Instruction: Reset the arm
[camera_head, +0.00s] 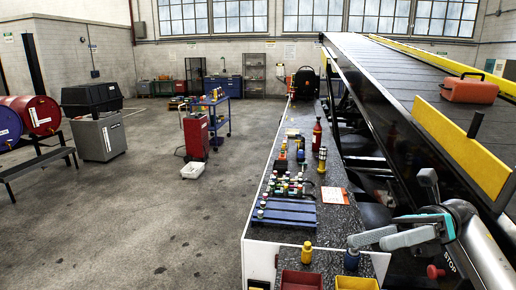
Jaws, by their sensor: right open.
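My right gripper (400,210) is at the lower right, above the right side of the long workbench and beside the belt loader. Its grey fingers are spread apart and nothing shows between them. My left gripper is not in view. The belt loader (400,75) slopes along the right side, with yellow side rails. An orange-red case (469,90) lies on its belt.
The workbench (300,225) holds a blue rack (285,212), several bottles, a red bottle (317,134) and an orange-white card (335,195). Red and yellow bins stand at its near end. A blue cart and red cabinet (196,137) stand left. Open floor lies left of the bench.

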